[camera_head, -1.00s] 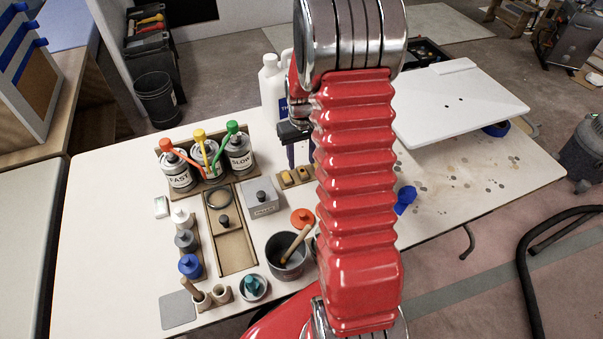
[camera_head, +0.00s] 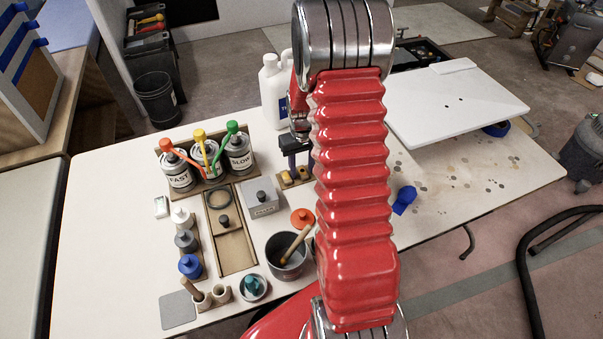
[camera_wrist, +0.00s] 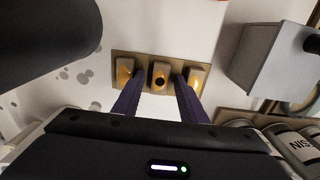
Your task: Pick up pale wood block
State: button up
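A small wooden rack (camera_wrist: 143,57) holds three yellowish, pale-edged blocks in a row in the wrist view: a left block (camera_wrist: 124,73), a middle block (camera_wrist: 160,75) with a dark round spot, and a right block (camera_wrist: 197,77). I cannot tell which is the pale wood block. My gripper (camera_wrist: 158,88) is open, its two dark purple fingers apart, with the tips near either side of the middle block. Whether they touch it is unclear. In the head view my gripper (camera_head: 297,172) is over the rack (camera_head: 283,184), and my arm hides part of it.
A grey box (camera_head: 262,197) stands left of the rack, and an orange-lidded item (camera_head: 302,218) is in front. A white jug (camera_head: 272,92) is behind. A grey pot with a brush (camera_head: 285,262) and several cans crowd the table. A white board (camera_head: 465,105) lies right.

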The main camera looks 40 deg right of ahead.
aim_at(302, 171)
grip_shut()
jog(key=shift+r, duration=0.15)
notch_tip(302, 171, up, 10)
dwell(0.8)
dwell(0.4)
